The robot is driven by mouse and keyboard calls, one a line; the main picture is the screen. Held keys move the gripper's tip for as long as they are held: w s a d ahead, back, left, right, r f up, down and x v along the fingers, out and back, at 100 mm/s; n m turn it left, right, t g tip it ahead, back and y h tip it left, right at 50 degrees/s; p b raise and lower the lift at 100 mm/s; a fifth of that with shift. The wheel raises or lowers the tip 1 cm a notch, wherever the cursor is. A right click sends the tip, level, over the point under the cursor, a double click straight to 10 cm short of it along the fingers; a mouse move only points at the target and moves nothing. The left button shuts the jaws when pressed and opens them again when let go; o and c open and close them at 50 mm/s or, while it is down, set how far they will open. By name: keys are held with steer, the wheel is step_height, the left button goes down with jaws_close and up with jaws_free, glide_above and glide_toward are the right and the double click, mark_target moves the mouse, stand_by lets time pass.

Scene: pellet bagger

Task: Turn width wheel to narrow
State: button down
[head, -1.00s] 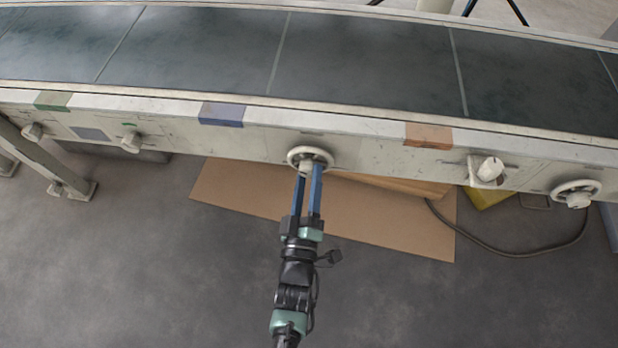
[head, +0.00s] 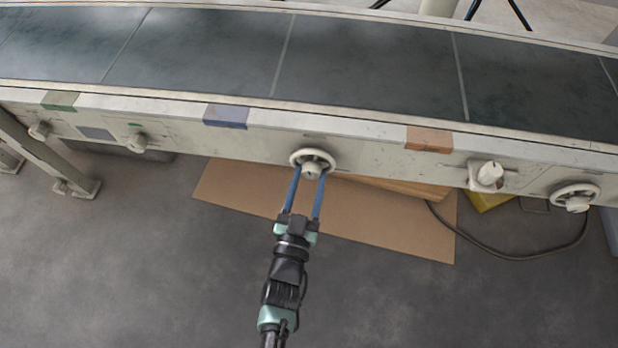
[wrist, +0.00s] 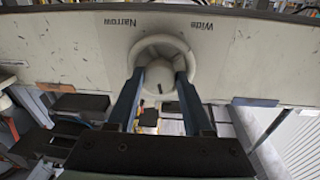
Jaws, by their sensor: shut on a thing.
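The width wheel (head: 328,158) is a pale round handwheel with a central hub on the front of the machine's long rail. In the wrist view the wheel (wrist: 160,41) lies between the upside-down words Narrow (wrist: 119,22), at left, and Wide (wrist: 201,27), at right. My gripper (head: 309,173) reaches it from below and is shut on it, one blue finger on each side of the hub. The wrist view shows the fingertips (wrist: 160,75) against the wheel, covering parts of its lower rim. A small dark mark shows on the hub.
A second handwheel (head: 574,196) and a pale knob (head: 490,173) sit farther right on the rail. Smaller knobs (head: 137,142) are at left. The dark conveyor belt (head: 370,60) runs above. Cardboard (head: 380,220) and a black cable (head: 520,257) lie on the floor below.

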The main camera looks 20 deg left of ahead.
steer(key=m, duration=0.5)
steer(key=shift+r+p, duration=0.1)
steer(key=shift+p, duration=0.3)
steer(key=m, duration=0.3)
steer(key=shift+a+m+g, duration=0.1)
steer(key=shift+m+g, duration=0.2)
steer(key=shift+m, duration=0.1)
steer(key=m, duration=0.4)
steer(key=shift+r+g+h, duration=0.1)
steer(key=shift+g+h, duration=0.2)
steer(key=m, duration=0.3)
steer(key=shift+m, duration=0.4)
steer(key=m+b, duration=0.2)
steer(key=m, duration=0.1)
steer(key=shift+g+y, duration=0.3)
steer(key=shift+y, duration=0.1)
steer(key=m+b, duration=0.2)
steer(key=m, duration=0.2)
steer(key=shift+r+y, duration=0.1)
steer(key=shift+y, duration=0.2)
steer(key=m, duration=0.1)
steer(key=m+b, duration=0.1)
steer(key=m, duration=0.1)
steer(key=shift+d+m+g+y, duration=0.2)
steer(key=shift+m+g+y, duration=0.1)
steer(key=shift+d+r+m+b, duration=0.15)
steer(key=shift+m+b, duration=0.5)
steer(key=shift+m, duration=1.05)
steer(key=shift+y, duration=0.3)
